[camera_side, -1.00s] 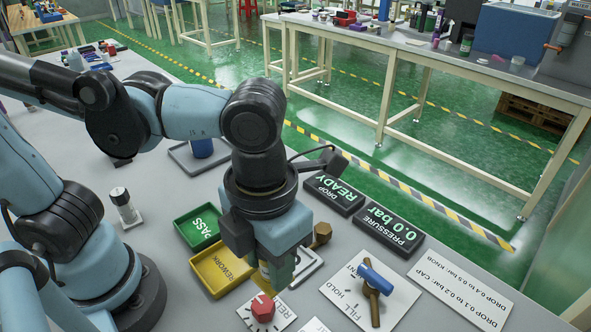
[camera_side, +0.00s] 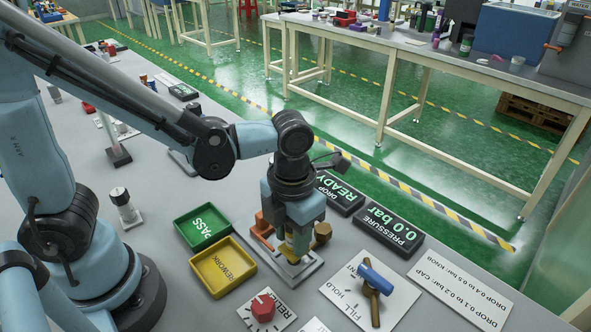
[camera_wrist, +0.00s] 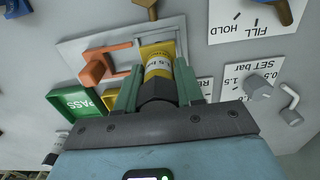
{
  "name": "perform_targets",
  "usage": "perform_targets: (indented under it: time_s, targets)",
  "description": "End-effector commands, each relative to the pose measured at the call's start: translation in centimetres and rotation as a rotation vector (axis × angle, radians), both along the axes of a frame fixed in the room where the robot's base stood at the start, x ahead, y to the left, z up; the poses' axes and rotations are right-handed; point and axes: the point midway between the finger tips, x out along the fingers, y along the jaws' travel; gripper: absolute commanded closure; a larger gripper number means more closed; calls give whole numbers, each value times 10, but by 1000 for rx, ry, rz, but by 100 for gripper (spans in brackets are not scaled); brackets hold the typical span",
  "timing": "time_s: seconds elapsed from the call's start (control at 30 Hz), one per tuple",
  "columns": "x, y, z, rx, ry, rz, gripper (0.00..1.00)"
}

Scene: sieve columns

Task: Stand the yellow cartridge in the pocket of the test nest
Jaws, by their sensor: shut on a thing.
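The yellow cartridge (camera_wrist: 158,62) has a dark end and a printed label. My gripper (camera_side: 297,240) is shut on it; in the wrist view its green fingers (camera_wrist: 158,88) hold it from both sides. The cartridge points down, roughly upright, over the test nest, a grey plate (camera_side: 312,270) that also shows in the wrist view (camera_wrist: 82,46). Its lower end is at or just above the middle of the plate; I cannot tell whether it is inside the pocket, which is hidden. An orange clamp (camera_side: 262,228) stands on the nest beside my gripper.
A green PASS tray (camera_side: 202,228) and a yellow REWORK tray (camera_side: 222,266) lie left of the nest. A brass knob (camera_side: 322,233) is close on the right. A red knob (camera_side: 263,308) and a blue-handled valve (camera_side: 375,278) are in front. Two display boxes, including the pressure display (camera_side: 389,236), stand behind.

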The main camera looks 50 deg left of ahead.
Motion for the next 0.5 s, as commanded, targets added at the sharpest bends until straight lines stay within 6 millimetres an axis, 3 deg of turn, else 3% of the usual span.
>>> perform_targets:
  time_s: [0.2, 0.5]
  targets:
    - [0, 0, -22, 0, -1, 1, 99]
    - [0, 0, -25, 0, -1, 1, 99]
